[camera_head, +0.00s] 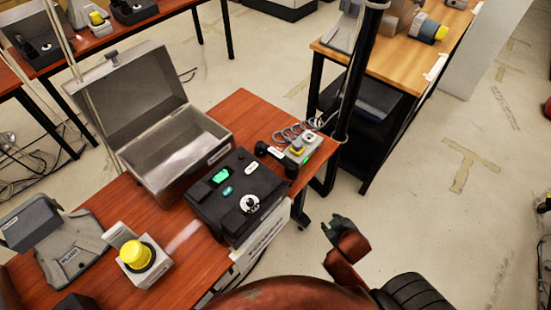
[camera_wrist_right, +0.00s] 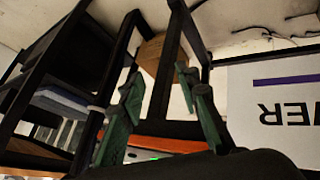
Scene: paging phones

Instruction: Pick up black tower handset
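A black handset (camera_head: 277,160) lies on the red-brown table, between a black control box and a small grey phone base (camera_head: 300,147). A grey coiled cord (camera_head: 292,131) lies beside the base. My right gripper (camera_head: 337,228) is off the table's right edge, to the lower right of the handset and apart from it. In the right wrist view its two green fingers (camera_wrist_right: 160,85) are spread with nothing held between them. I cannot make out the handset in that view. My left gripper is not in view.
The black box (camera_head: 237,195) has a green switch and a white dial. An open grey metal case (camera_head: 185,150) stands behind it. A yellow-button box (camera_head: 137,257) is at lower left. A dark post (camera_head: 352,100) rises behind the handset. A white sign (camera_wrist_right: 278,105) is beside my right gripper.

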